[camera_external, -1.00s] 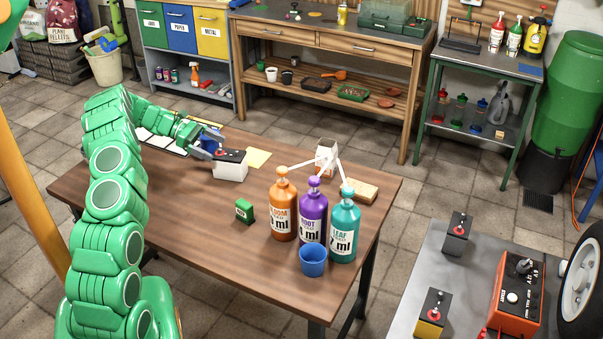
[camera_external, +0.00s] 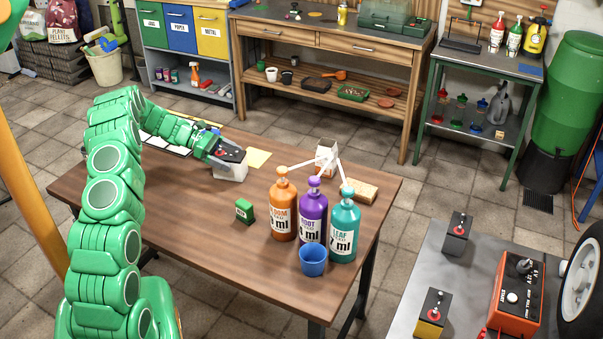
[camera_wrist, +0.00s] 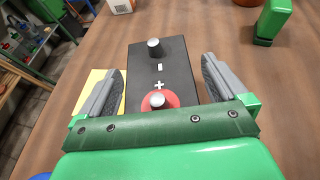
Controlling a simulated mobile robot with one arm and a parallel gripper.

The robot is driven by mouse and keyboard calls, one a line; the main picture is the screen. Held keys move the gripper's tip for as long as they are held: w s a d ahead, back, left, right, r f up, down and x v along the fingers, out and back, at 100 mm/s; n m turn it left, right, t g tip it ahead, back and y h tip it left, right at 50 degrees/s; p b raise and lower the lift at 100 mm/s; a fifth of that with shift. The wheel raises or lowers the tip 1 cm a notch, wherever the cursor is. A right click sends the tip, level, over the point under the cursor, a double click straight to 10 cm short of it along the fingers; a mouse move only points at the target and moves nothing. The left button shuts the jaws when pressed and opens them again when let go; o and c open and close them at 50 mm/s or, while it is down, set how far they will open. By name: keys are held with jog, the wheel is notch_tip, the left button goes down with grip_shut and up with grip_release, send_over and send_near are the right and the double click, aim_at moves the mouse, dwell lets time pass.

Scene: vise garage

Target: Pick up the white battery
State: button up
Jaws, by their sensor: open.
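The white battery (camera_external: 233,172) stands upright on the wooden table. It has a white body and a black top. In the wrist view its black top (camera_wrist: 158,78) shows a bare terminal and a red-ringed terminal with minus and plus marks. My gripper (camera_external: 228,158) is at the battery's top. In the wrist view my gripper (camera_wrist: 160,88) is open, with one grey finger on each side of the black top. A gap shows between each finger and the battery. The battery's lower body is hidden in the wrist view.
Orange (camera_external: 283,208), purple (camera_external: 313,215) and teal (camera_external: 344,230) pump bottles stand at the right, with a blue cup (camera_external: 313,261) in front. A green box (camera_external: 244,211) stands nearer. A yellow paper (camera_external: 258,159) lies behind the battery.

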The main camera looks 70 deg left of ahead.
jog(key=shift+w+d+f, duration=0.1)
grip_shut()
dwell(0.6)
